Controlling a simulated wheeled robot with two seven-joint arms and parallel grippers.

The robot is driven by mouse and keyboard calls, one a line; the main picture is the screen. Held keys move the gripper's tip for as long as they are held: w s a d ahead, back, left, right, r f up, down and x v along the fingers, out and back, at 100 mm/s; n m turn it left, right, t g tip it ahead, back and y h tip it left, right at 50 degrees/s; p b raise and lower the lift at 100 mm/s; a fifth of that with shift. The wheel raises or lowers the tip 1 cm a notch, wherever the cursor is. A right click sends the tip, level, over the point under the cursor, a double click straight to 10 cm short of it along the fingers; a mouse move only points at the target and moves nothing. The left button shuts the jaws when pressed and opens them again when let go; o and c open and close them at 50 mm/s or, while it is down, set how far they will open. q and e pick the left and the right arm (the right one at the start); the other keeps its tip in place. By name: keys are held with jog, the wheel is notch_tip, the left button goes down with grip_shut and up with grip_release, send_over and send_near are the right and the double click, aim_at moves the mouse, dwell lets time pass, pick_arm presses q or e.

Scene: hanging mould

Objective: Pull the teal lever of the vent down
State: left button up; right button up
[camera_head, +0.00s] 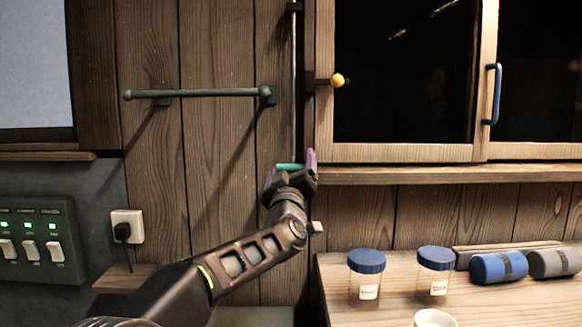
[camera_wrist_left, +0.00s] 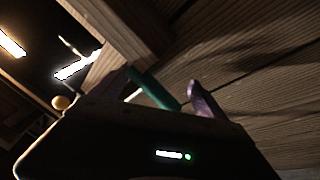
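The teal lever (camera_head: 289,167) is a short bar lying about level at the lower end of a thin vertical rod (camera_head: 294,90) on the wooden wall. My left gripper (camera_head: 291,168) is at the lever, coming from below, with its purple fingertips apart and one at each side of the bar. In the left wrist view the teal lever (camera_wrist_left: 155,89) runs slantwise between the fingers of my left gripper (camera_wrist_left: 160,92), with a small gap by the right finger. The lower part of the lever is hidden behind the gripper. My right gripper is not in view.
A wooden cabinet ledge (camera_head: 440,174) and a yellow knob (camera_head: 337,80) are close at the right. A grey wall bar (camera_head: 195,93) is at the upper left. Blue-lidded jars (camera_head: 367,275) stand on the table (camera_head: 480,300) at the lower right. A switch panel (camera_head: 40,240) is at the left.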

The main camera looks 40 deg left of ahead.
pick_arm(q)
jog(key=shift+w+d+f, duration=0.1)
jog(key=shift+w+f, duration=0.05)
jog(key=b+v, duration=0.1)
jog(key=v, duration=0.7)
dwell(0.3)
dwell(0.4)
